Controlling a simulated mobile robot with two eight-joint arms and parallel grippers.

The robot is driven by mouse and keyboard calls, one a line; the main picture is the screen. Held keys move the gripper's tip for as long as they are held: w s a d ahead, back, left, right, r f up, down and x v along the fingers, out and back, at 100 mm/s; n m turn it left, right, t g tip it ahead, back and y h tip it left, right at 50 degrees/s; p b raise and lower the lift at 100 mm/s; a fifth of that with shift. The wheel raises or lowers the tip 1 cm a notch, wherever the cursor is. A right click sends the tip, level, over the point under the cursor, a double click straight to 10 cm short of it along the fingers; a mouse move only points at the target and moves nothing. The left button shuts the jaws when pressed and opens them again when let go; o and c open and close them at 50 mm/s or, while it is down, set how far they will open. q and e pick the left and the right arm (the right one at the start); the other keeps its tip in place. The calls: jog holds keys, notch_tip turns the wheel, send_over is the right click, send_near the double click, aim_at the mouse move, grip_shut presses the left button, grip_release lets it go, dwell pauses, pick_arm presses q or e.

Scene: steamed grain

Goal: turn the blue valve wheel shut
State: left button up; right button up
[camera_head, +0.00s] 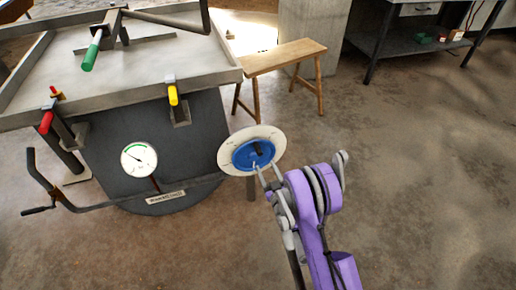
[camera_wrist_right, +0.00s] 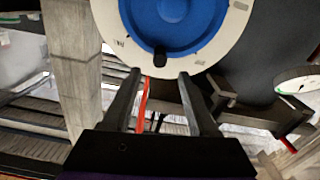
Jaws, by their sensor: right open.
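The blue valve wheel (camera_head: 242,156) sits on a round white dial plate (camera_head: 270,135) at the right side of the grey vat. In the right wrist view the blue wheel (camera_wrist_right: 192,28) fills the top, with a black knob (camera_wrist_right: 159,58) at its lower rim. My right gripper (camera_head: 264,168) reaches up from the lower right, in front of the wheel's lower edge. In the right wrist view the right gripper (camera_wrist_right: 159,76) is open, and its fingertips are just below the knob, one to each side. I cannot tell whether they touch anything. My left gripper is out of view.
The grey vat (camera_head: 200,130) carries a pressure gauge (camera_head: 138,159), a tray top, and green, red and yellow handles. A dark crank bar (camera_head: 40,172) sticks out at the left. A wooden bench (camera_head: 285,56) stands behind. Floor at the right is clear.

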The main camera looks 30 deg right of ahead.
aim_at(260, 155)
jog(key=p, duration=0.1)
jog(key=w+p, duration=0.2)
jog(key=shift+w+d+r, duration=0.25)
jog(key=shift+d+r, duration=0.05)
jog(key=shift+r, duration=0.05)
jog(key=x, duration=0.4)
jog(key=b+x, duration=0.1)
jog(key=x, duration=0.1)
jog(key=shift+f, duration=0.3)
jog(key=shift+x, duration=0.75)
jog(key=shift+r, duration=0.1)
jog(key=shift+c, duration=0.2)
grip_shut()
